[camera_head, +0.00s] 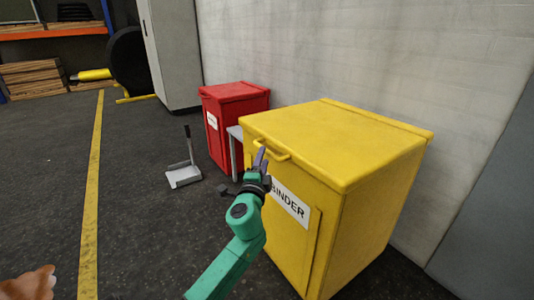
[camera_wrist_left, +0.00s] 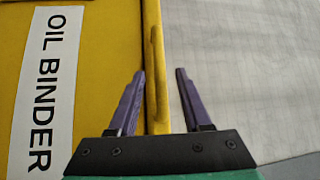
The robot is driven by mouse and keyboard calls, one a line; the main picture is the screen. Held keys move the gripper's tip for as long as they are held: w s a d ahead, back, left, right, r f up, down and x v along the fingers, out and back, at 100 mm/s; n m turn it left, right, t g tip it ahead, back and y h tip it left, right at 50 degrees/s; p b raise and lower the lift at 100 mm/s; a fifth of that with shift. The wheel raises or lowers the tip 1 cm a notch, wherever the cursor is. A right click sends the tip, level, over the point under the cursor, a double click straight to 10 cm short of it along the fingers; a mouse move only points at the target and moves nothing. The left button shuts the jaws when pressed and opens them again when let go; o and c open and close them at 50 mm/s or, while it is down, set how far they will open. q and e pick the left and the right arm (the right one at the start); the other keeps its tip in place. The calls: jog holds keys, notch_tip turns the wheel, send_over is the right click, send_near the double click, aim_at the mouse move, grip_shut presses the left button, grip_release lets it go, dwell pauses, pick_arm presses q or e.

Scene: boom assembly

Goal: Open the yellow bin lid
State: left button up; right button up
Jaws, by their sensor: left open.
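The yellow bin (camera_head: 298,236) stands against the wall with its lid (camera_head: 335,143) shut. A yellow handle (camera_head: 271,150) sticks out from the lid's front edge. The bin's white label (camera_head: 290,203) faces front; in the left wrist view the label (camera_wrist_left: 45,85) reads "OIL BINDER". My left gripper (camera_head: 262,155) is at the handle, its purple fingers open. In the left wrist view the open fingers (camera_wrist_left: 158,72) lie either side of the handle (camera_wrist_left: 154,65) and lid edge. Whether they touch it I cannot tell. My right gripper is not in view.
A red bin (camera_head: 222,135) stands behind and left of the yellow bin, with a grey stand (camera_head: 235,150) between them. A dustpan-like grey thing (camera_head: 184,175) lies on the floor. The wall (camera_head: 390,65) is close behind the bins.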

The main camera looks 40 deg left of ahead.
pick_arm(q)
jog(key=x, duration=0.4)
jog(key=shift+w+a, duration=0.2)
jog(key=shift+w, duration=0.1)
grip_shut()
jog(key=shift+f, duration=0.15)
dwell(0.9)
